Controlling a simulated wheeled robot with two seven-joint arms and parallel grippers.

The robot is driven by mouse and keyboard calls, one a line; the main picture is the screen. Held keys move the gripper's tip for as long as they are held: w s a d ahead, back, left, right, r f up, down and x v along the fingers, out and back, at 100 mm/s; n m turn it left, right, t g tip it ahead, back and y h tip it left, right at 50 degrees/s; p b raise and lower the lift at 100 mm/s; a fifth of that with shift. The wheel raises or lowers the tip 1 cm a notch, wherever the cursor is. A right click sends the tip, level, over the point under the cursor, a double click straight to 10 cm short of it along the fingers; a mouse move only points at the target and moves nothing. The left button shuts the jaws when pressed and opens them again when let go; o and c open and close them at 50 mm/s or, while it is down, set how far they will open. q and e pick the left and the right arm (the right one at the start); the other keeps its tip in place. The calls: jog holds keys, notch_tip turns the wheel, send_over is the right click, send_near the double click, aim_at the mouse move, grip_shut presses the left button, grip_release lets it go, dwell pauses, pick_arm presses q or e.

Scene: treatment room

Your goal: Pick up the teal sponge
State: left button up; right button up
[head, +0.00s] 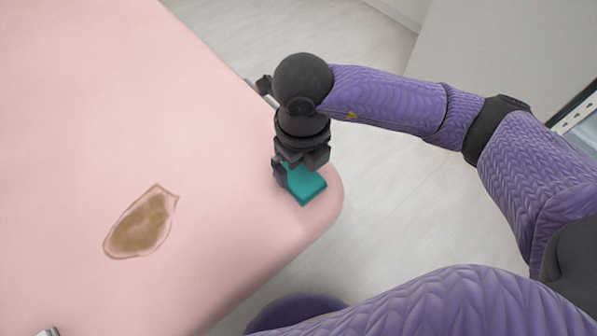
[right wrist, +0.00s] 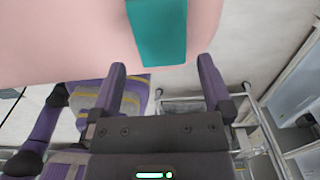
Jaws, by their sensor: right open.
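The teal sponge (head: 305,184) lies on the pink padded surface (head: 215,190), near its rounded corner. My right gripper (head: 292,178) is above the sponge and hides part of it in the head view. In the right wrist view, the sponge (right wrist: 158,32) is beyond the fingertips, between the lines of the two fingers. The right gripper (right wrist: 163,64) is open, with nothing between its fingers. I cannot tell exactly how far the tips are from the sponge. My left gripper is not in view.
A brown, wound-like patch (head: 141,224) lies on the pink surface to the left. The pink surface around the sponge is otherwise bare, and its edge is close by. Pale floor (head: 400,220) shows beyond it. A metal frame (right wrist: 190,104) shows in the right wrist view.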

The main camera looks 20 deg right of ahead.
aim_at(302, 176)
notch_tip(302, 176, down, 6)
jog(key=b, duration=0.3)
jog(key=shift+r, duration=0.45)
jog(key=shift+c, duration=0.5)
jog(key=c, duration=0.9)
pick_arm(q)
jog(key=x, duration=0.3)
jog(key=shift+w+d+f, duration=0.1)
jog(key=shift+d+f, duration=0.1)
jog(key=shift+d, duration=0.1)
pick_arm(e)
jog(key=shift+r, duration=0.1)
pick_arm(q)
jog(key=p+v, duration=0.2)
jog(key=p, duration=0.1)
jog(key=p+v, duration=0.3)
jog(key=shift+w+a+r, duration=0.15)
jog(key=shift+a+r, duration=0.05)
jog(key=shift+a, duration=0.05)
pick_arm(e)
notch_tip(302, 176, up, 10)
jog(key=shift+f, duration=0.1)
